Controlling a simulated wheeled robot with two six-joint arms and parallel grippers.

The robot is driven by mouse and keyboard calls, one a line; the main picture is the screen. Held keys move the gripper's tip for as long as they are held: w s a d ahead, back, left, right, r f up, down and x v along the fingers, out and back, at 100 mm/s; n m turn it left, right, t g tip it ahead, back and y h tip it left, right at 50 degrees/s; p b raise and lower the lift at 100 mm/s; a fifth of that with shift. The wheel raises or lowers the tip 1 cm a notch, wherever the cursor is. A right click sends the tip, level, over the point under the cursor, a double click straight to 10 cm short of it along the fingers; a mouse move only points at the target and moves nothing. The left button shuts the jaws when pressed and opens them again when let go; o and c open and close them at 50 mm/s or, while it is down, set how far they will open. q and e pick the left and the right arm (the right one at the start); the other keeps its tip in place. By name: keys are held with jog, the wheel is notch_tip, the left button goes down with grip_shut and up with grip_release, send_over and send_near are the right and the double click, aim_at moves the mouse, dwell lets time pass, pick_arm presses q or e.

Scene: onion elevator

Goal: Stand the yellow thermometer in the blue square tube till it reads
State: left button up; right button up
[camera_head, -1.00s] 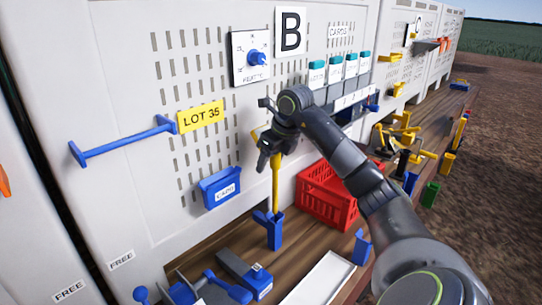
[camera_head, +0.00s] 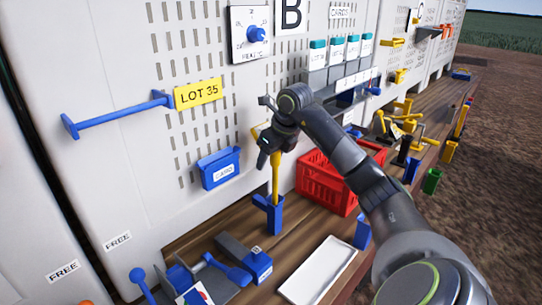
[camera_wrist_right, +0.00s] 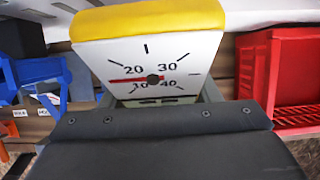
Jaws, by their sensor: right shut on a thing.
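The yellow thermometer (camera_head: 275,178) stands upright with its lower end inside the blue square tube (camera_head: 274,216) on the wooden shelf. My right gripper (camera_head: 268,146) is shut on its upper part. In the right wrist view the thermometer's white dial (camera_wrist_right: 150,70) faces the camera under a yellow top, with marks 10, 20, 30 and 40. Its red needle points left, between the 10 and 20 marks. The stem's tip is hidden in the tube. My left gripper does not show.
A red crate (camera_head: 312,180) stands right of the tube, close to my right arm. A white tray (camera_head: 318,270) lies in front, and blue tools (camera_head: 245,262) lie front left. A blue bin (camera_head: 218,170) hangs on the panel behind.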

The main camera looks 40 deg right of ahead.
aim_at(273, 176)
jog(key=shift+f+b, duration=2.85)
jog(key=shift+f, duration=0.95)
jog(key=o, duration=1.4)
jog(key=shift+c, duration=0.2)
